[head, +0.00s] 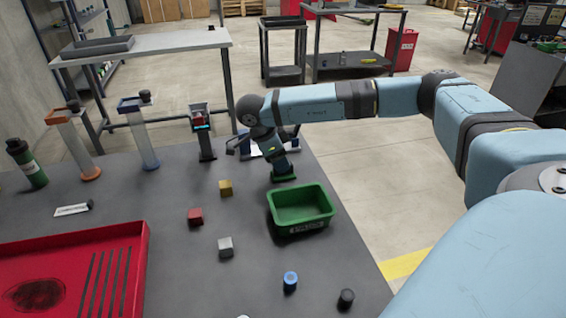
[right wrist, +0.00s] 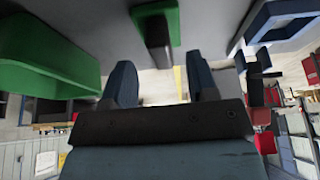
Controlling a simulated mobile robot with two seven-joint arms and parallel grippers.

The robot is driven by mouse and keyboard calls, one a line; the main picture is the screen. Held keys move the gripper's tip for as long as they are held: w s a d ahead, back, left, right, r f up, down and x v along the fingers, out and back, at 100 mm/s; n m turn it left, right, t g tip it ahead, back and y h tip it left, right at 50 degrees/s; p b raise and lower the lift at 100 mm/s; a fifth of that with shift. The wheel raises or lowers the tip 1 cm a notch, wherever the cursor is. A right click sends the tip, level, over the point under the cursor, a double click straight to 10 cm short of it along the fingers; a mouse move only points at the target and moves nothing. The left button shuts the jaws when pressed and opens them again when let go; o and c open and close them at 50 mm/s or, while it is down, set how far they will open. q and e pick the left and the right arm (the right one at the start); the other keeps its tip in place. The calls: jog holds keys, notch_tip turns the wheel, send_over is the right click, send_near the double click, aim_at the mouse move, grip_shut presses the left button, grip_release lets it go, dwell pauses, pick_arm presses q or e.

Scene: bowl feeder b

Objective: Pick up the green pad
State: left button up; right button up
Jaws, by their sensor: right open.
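The green pad (head: 284,179) lies on the dark bench at its far right, just behind the green bin. A dark upright handle stands on it. In the right wrist view the green pad (right wrist: 174,14) shows at the top, with its dark handle hanging into the picture because the view is inverted. My right gripper (head: 268,150) is close above the pad, and the arm hides part of it. In the right wrist view my right gripper (right wrist: 162,84) is open and empty, with the handle lined up between its fingers but apart from them. My left gripper is not in view.
The green bin (head: 301,208) stands close in front of the pad. A yellow cube (head: 226,188), a red cube (head: 195,216) and a grey cube (head: 225,247) lie to the left. A red tray (head: 136,262) fills the front left. A blue frame (right wrist: 275,22) is near the gripper.

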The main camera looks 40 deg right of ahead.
jog(key=x, duration=0.3)
jog(key=shift+d, duration=0.1)
grip_shut()
notch_tip(320, 180, up, 20)
jog(key=p, duration=0.3)
dwell(0.5)
